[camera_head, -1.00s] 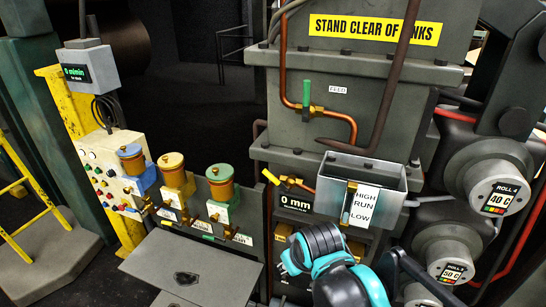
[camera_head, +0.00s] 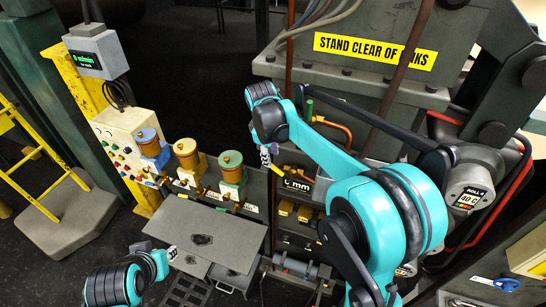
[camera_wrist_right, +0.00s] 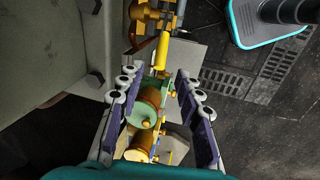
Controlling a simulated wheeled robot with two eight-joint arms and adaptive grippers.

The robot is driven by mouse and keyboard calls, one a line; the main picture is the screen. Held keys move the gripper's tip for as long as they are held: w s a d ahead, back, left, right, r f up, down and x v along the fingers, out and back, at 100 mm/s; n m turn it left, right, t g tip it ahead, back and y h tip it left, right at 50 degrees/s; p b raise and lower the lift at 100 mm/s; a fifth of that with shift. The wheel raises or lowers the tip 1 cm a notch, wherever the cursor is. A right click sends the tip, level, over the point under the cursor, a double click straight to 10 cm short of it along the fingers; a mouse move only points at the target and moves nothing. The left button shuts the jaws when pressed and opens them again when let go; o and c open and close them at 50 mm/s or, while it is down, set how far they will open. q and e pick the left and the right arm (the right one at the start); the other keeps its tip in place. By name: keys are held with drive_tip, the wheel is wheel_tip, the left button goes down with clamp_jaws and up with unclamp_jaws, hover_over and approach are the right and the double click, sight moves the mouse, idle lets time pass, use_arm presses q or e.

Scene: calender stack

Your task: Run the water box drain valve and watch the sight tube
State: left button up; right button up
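My right gripper (camera_head: 268,157) points down beside the water box in the head view. In the right wrist view its fingers (camera_wrist_right: 155,80) are apart, with nothing gripped. A yellow valve lever (camera_wrist_right: 162,58) on brass fittings lies just beyond and between the fingertips; it also shows in the head view (camera_head: 278,168), close to the gripper. The "mm" readout (camera_head: 297,184) is partly covered. The sight tube with its level label is hidden behind my right arm. My left gripper (camera_head: 170,253) is low at the left, beside a grey plate; its finger opening is unclear.
Three capped lubricator pots (camera_head: 187,153) stand left of the right gripper, by a button panel (camera_head: 124,140). A grey plate (camera_head: 205,235) lies below them. A green-handled feed valve (camera_head: 309,110) and copper pipe are close behind my right arm.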

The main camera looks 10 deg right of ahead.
sight(273, 169)
drive_tip(key=f, duration=0.2)
drive_tip(key=w+f, duration=0.1)
drive_tip(key=f, duration=0.2)
drive_tip(key=d+f, duration=0.1)
drive_tip(key=f, duration=0.1)
drive_tip(key=shift+w+f, duration=0.15)
drive_tip(key=shift+f, duration=0.15)
clamp_jaws()
